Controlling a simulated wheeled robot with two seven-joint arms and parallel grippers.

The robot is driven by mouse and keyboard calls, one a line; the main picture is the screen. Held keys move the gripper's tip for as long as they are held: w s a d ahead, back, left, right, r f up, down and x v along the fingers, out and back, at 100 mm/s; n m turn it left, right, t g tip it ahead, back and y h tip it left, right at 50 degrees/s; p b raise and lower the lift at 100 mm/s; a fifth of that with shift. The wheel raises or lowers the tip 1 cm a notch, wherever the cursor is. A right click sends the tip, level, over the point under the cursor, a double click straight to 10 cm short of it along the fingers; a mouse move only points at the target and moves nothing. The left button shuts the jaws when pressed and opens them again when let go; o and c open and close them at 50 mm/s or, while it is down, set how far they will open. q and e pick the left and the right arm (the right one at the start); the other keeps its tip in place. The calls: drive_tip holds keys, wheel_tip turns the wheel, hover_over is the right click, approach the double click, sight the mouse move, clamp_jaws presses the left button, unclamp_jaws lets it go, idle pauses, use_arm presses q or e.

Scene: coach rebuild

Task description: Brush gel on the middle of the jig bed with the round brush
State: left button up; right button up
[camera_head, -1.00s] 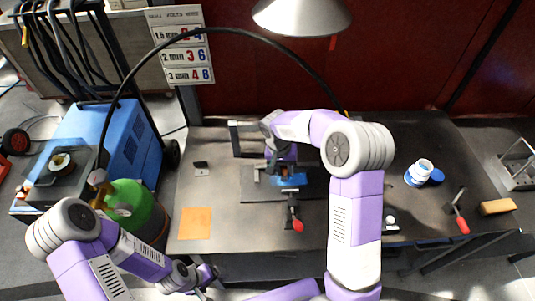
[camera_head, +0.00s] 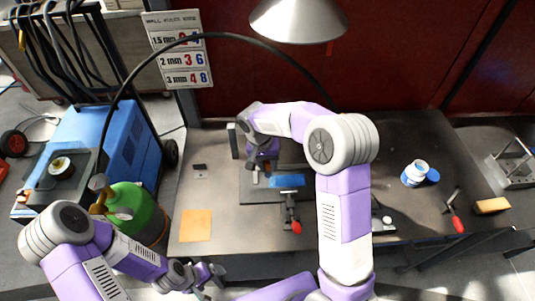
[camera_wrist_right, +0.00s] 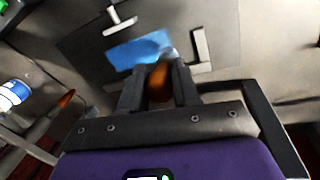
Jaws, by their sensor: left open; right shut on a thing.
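The jig bed (camera_head: 262,194), a dark flat plate, lies at the middle of the table. A bright blue rectangular area (camera_head: 287,181) is on it, also seen in the right wrist view (camera_wrist_right: 136,49). My right gripper (camera_head: 257,178) is over the left part of the bed, left of the blue area. In the right wrist view it is shut on the round brush (camera_wrist_right: 158,82), whose orange-brown handle shows between the fingers. The brush tip is blurred, and I cannot tell whether it touches. My left gripper (camera_head: 212,276) is open and empty near the table's front edge.
A clamp with a red handle (camera_head: 296,227) stands at the bed's front. A white-and-blue jar (camera_head: 414,173) and its blue lid (camera_head: 432,176) are at the right. An orange sheet (camera_head: 196,225) lies front left. A green cylinder (camera_head: 133,210) stands left of the table.

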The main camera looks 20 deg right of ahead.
drive_tip(key=shift+r+p, duration=1.05)
drive_tip(key=shift+r, duration=0.7)
